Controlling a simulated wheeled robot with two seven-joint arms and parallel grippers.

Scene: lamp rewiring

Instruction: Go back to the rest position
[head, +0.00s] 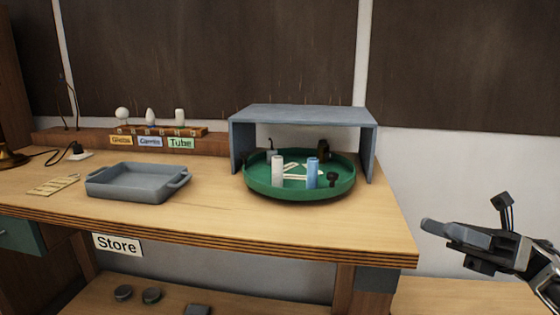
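My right gripper (440,229) is at the right edge of the head view, off the table's right end and clear of everything on it. It is seen side-on, so I cannot tell how far apart its fingers are. Nothing shows hanging from its tips. My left gripper is not in view.
A wooden workbench (240,218) holds a grey tray (135,190) and a round green tray (262,189) with small parts, partly under a grey shelter (303,114). A rack with bulbs (160,131) stands behind. A lower shelf (240,300) holds dark discs. Space between gripper and bench is free.

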